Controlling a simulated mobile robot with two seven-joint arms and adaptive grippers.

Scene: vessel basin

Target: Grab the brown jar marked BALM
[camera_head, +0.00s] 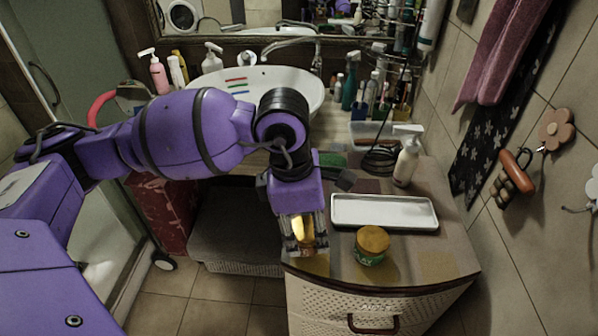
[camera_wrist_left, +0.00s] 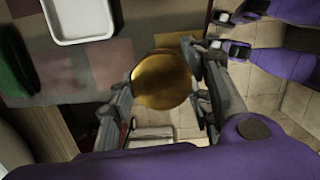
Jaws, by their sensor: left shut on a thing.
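My left gripper (camera_head: 304,246) is shut on a small jar with a gold lid (camera_head: 301,230) at the front left edge of the counter. In the left wrist view the gold lid (camera_wrist_left: 162,79) sits between the two fingers (camera_wrist_left: 160,98), which touch its sides. The jar's body looks brownish, mostly hidden by the fingers, and no label can be read on it. A green jar with a gold lid (camera_head: 371,246) stands on the counter to the right, apart from the gripper; its label ends in "LAY".
A white tray (camera_head: 384,224) lies behind the green jar and also shows in the left wrist view (camera_wrist_left: 82,38). A white pump bottle (camera_head: 406,162) stands behind the tray. The basin (camera_head: 262,84) is at the back. The counter's front drops to the floor.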

